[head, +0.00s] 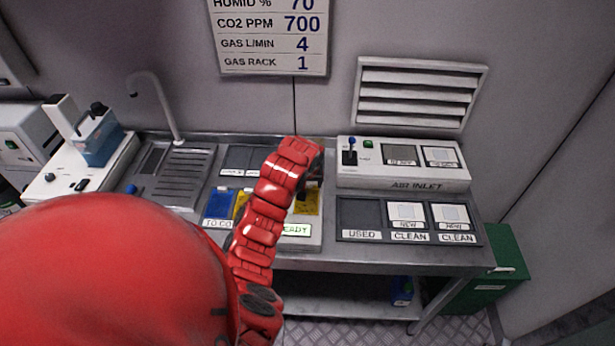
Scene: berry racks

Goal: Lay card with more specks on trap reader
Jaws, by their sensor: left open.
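A blue card (219,204) lies in a tray labelled "TO CO…", partly cut off by my arm. A yellow card (241,203) shows as a strip to its right. Another yellow patch with dark marks (307,202) is on the white device with a lit "READY" display (297,230), which looks like the trap reader. Specks are too small to count. My left gripper (314,184) is open above that yellow patch; its dark fingers are mostly hidden behind my red arm. I cannot tell if it touches anything. My right gripper is not in view.
An air inlet unit (400,182) stands at the right back. In front of it is a dark tray (373,235) with "USED" and "CLEAN" slots. A sink with a tap (160,110) is at the left. A green bin (505,247) stands right of the bench.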

